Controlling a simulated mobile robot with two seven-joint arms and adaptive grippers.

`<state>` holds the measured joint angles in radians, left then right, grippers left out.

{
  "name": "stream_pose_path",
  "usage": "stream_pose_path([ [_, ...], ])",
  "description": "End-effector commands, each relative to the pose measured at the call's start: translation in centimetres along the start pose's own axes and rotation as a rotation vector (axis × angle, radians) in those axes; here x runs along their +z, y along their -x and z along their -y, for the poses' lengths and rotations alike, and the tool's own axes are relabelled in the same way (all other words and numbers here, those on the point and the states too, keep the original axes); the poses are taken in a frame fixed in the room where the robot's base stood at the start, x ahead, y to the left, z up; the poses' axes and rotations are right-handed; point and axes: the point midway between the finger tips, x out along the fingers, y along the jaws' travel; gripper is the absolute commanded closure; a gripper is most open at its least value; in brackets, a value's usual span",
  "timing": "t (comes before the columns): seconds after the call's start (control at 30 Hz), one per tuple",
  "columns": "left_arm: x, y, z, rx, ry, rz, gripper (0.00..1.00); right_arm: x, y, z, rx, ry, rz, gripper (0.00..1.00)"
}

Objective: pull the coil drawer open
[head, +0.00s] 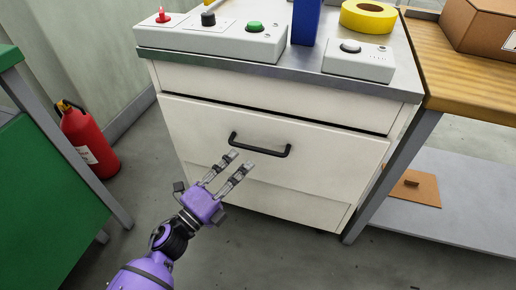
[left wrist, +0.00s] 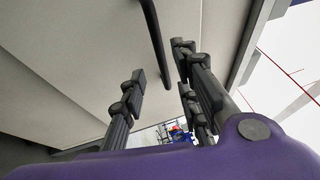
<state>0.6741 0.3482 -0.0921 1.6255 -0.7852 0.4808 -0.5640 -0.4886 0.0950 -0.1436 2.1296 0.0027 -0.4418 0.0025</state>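The coil drawer (head: 300,165) is the wide white front in the cabinet, and it looks shut. Its black bar handle (head: 260,149) runs across the upper part of the front. My purple left gripper (head: 239,162) is in front of the drawer, with its fingertips just below the left part of the handle. Its two fingers are apart with nothing between them. In the left wrist view, the handle (left wrist: 155,40) lies beyond the fingertips (left wrist: 158,62), and I see no contact. My right gripper is not in view.
On the cabinet top (head: 300,68) stand a control box (head: 190,36), a blue block (head: 305,22), a yellow tape roll (head: 368,16) and a small button box (head: 358,62). A red extinguisher (head: 88,140) and green panel (head: 45,200) are left. A wooden bench (head: 450,75) is right.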

Motion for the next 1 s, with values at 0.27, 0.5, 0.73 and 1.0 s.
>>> stream_pose_path([
  [0.27,-0.3,-3.4,0.1,-0.009,-0.020,-0.009,0.71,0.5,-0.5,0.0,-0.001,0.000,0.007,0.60],
  [0.5,-0.3,-6.8,0.1,-0.007,-0.017,-0.008,0.71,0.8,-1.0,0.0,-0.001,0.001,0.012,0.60],
  [0.73,-0.2,-7.8,0.1,-0.006,-0.017,-0.006,0.71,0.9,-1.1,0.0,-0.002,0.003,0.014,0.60],
  [1.0,-0.2,-7.7,0.2,-0.006,-0.016,-0.006,0.83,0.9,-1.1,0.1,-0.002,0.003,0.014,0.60],
])
